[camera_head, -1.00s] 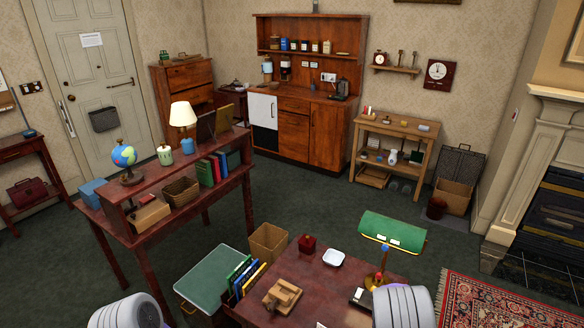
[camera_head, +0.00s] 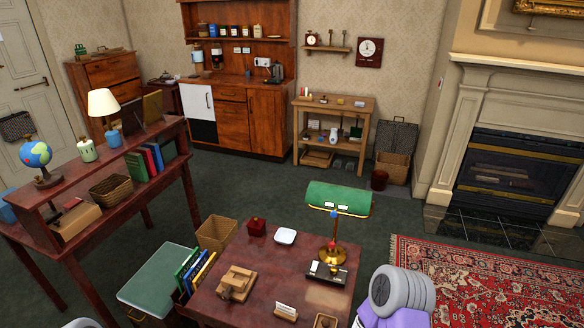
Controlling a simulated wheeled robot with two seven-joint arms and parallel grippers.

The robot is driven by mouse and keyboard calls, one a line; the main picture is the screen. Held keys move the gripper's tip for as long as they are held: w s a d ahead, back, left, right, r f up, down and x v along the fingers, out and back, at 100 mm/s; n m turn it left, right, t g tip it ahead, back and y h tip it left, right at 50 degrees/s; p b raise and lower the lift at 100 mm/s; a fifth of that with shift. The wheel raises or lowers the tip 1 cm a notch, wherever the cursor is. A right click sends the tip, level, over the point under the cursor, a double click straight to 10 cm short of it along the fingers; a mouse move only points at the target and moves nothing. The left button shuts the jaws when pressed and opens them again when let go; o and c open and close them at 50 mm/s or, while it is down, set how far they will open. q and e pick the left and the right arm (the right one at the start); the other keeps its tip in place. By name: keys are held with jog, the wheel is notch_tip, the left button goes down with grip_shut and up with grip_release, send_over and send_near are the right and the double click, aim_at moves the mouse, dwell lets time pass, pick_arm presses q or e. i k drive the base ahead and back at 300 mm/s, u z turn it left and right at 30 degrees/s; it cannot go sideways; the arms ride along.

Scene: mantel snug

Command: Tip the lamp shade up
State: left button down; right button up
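A banker's lamp with a green shade (camera_head: 338,198) and a brass base (camera_head: 333,254) stands on the dark red desk (camera_head: 268,270), near its right side. The shade lies roughly level on top of the brass stem, with a small blue part at the stem's top. Part of my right arm shows at the bottom right, to the right of the desk. A sliver of my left arm shows at the bottom left edge. Neither gripper's fingers are in the picture.
A dark tray (camera_head: 327,273) lies before the lamp. A patterned rug (camera_head: 480,280) and fireplace (camera_head: 515,175) are at the right.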

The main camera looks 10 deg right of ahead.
aim_at(345, 199)
jog(key=u, duration=0.05)
jog(key=k, duration=1.05)
jog(key=z, duration=0.85)
jog(key=i, duration=1.1)
jog(key=u, duration=0.15)
